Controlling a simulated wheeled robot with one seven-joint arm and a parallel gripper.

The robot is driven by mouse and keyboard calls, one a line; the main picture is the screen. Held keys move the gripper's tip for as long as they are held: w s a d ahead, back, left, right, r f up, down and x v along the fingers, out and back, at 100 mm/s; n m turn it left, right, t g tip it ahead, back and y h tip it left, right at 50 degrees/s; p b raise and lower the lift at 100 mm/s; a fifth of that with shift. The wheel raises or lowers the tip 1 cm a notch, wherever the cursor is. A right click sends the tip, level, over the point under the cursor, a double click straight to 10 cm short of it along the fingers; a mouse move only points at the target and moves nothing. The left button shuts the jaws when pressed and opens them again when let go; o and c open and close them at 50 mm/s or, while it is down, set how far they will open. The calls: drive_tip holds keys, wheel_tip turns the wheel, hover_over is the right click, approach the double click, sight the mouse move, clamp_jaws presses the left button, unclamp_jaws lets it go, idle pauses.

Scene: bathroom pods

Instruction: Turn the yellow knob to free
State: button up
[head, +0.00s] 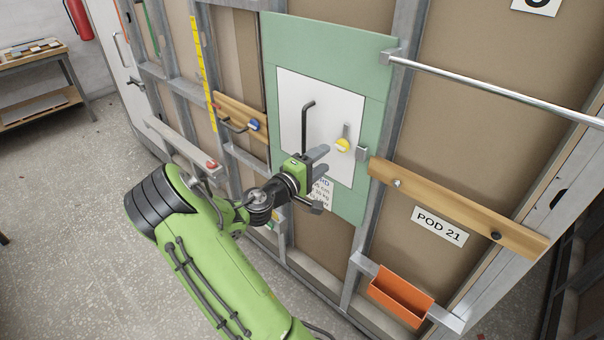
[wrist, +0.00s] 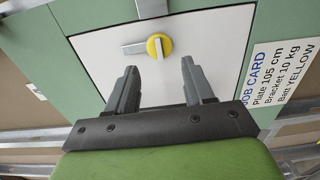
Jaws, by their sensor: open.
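The yellow knob (head: 343,145) is on the right part of a white panel (head: 290,104) set in a green board. In the wrist view the yellow knob (wrist: 159,46) is round with a raised bar across it, and a grey latch piece lies beside it. My gripper (head: 322,160) is open and empty, a little below and left of the knob in the head view. In the wrist view my gripper (wrist: 160,75) has its two fingers spread, with the knob ahead between them and apart from both. I see no marking for free.
A black bar handle (head: 306,124) stands on the white panel. A blue knob (head: 254,125) is on a wooden rail to the left. A metal rail (head: 500,90), a wooden plank (head: 455,208) and an orange bin (head: 402,295) are to the right. A job card (wrist: 268,75) is beside the panel.

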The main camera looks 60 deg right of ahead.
drive_tip(key=w+a, duration=0.1)
drive_tip(key=a, duration=0.8)
drive_tip(key=shift+w+a, duration=0.25)
drive_tip(key=shift+a, duration=0.1)
